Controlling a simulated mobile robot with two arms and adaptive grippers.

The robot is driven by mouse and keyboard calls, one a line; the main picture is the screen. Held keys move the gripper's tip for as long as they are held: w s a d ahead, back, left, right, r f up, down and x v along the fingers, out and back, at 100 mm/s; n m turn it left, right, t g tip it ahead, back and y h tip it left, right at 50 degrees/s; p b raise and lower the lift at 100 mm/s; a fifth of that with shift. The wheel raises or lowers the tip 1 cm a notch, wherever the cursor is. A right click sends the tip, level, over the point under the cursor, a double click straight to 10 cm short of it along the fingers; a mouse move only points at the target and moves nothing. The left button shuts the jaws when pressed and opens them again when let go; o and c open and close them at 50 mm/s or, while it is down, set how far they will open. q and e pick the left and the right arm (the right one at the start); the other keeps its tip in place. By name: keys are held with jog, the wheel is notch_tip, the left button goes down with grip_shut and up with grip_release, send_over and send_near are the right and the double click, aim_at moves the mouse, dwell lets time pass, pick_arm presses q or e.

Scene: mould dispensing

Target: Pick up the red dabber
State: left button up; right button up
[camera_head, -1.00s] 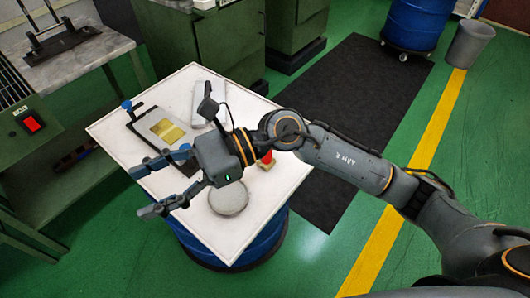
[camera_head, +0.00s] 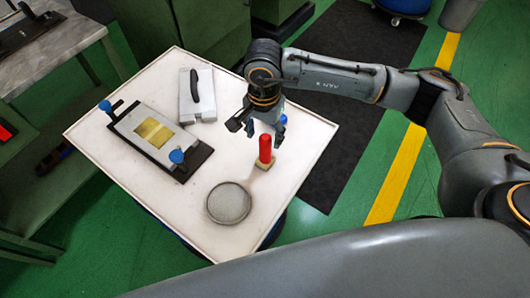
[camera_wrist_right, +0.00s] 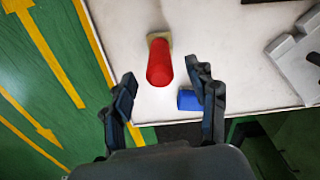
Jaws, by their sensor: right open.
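The red dabber (camera_head: 265,149) stands upright on the white tabletop, at its right side in the head view. In the right wrist view the red dabber (camera_wrist_right: 160,64) is ahead of the fingers, a little left of the middle between them. My right gripper (camera_head: 250,128) is open and empty, just behind and above the dabber; its fingers (camera_wrist_right: 167,92) are spread in the right wrist view and do not touch the dabber. The dabber's pale base (camera_head: 266,167) shows at its foot. My left gripper is not in view.
A blue object (camera_head: 282,120) stands close behind the dabber and near the right finger in the wrist view (camera_wrist_right: 189,100). A round grey disc (camera_head: 229,203) lies in front. A clamped plate (camera_head: 140,122) and a handled block (camera_head: 196,96) lie left on the white table (camera_head: 110,168).

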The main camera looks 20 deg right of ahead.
aim_at(265, 149)
jog(key=shift+w+f, duration=0.1)
jog(key=shift+f, duration=0.95)
notch_tip(265, 149, down, 2)
jog(key=shift+d+f+p, duration=0.15)
jog(key=shift+p, duration=0.6)
notch_tip(265, 149, down, 2)
jog(key=shift+f, duration=0.5)
jog(key=shift+c, duration=0.4)
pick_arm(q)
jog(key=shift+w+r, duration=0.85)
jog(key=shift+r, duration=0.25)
pick_arm(e)
grip_shut()
